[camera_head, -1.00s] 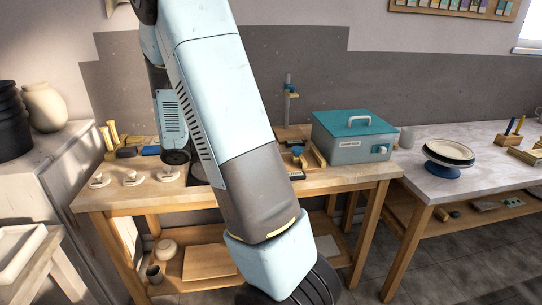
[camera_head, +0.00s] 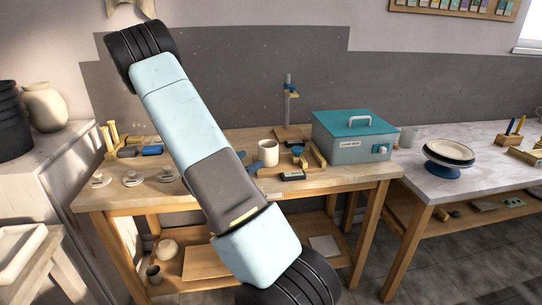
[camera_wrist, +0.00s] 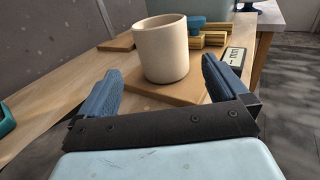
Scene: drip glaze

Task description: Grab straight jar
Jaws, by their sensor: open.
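The straight jar (camera_head: 268,152) is a plain cream cylinder, upright on the wooden workbench (camera_head: 342,178). In the wrist view the straight jar (camera_wrist: 161,52) stands on a thin wooden board (camera_wrist: 150,92). My gripper (camera_wrist: 166,72) is open, with one blue finger at the left and one at the right of the jar in the picture. The jar appears between and beyond the fingers, and I see no contact.
A teal-lidded box (camera_head: 352,137) stands right of the jar. A blue-and-wood fixture (camera_head: 298,152), a small dark device (camera_head: 293,175) and an upright stand (camera_head: 288,105) are close by. Small white pieces (camera_head: 134,178) sit at the bench's left. Another table (camera_head: 480,178) is at the right.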

